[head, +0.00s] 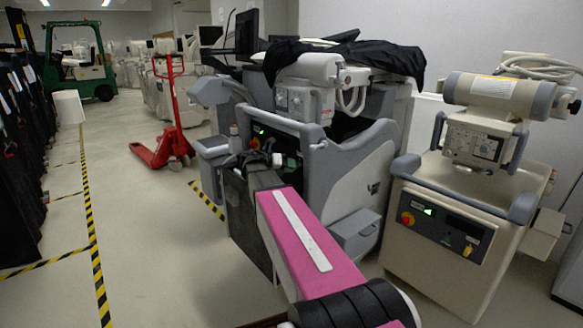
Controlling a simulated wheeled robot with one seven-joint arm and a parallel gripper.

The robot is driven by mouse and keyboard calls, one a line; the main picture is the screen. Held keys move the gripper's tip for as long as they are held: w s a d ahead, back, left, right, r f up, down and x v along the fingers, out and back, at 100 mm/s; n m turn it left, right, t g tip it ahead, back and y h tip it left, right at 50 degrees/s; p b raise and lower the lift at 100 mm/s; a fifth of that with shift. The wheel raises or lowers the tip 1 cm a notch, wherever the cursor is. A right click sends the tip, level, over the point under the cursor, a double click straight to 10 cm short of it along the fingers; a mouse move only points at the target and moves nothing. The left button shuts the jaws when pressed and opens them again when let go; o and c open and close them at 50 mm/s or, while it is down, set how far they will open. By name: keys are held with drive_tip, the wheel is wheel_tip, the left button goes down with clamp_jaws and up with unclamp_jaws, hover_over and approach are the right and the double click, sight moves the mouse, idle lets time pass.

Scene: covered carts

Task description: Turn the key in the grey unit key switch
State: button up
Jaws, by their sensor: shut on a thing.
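The grey unit (350,178) stands in the middle of the head view, with a dark control panel on its front. Its panel shows a small red-and-yellow button (256,139) and a green glow. My pink and black arm reaches from the lower right up to this panel. My gripper (277,158) is small and dark there, shut at the panel on what appears to be the key. The key and its switch are hidden behind my gripper and wrist, so the key's angle cannot be told.
A beige unit (440,262) with its own lit panel stands close on the right. A red pallet jack (172,125) and a green forklift (82,62) stand farther back. Dark covered things line the left side. The taped floor aisle (130,240) is clear.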

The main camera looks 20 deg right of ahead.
drive_tip(key=shift+f+n+g+h, duration=0.1)
drive_tip(key=shift+n+g+h, duration=0.3)
drive_tip(key=shift+n, duration=0.7)
drive_tip(key=shift+w+f+n+h, duration=0.1)
drive_tip(key=shift+n+h, duration=0.3)
drive_tip(key=shift+n, duration=0.7)
drive_tip(key=shift+f+n+g+h, duration=0.1)
drive_tip(key=shift+n+g+h, duration=0.2)
drive_tip(key=shift+n+h, duration=0.65)
drive_tip(key=o, duration=1)
drive_tip(key=shift+n+y, duration=0.25)
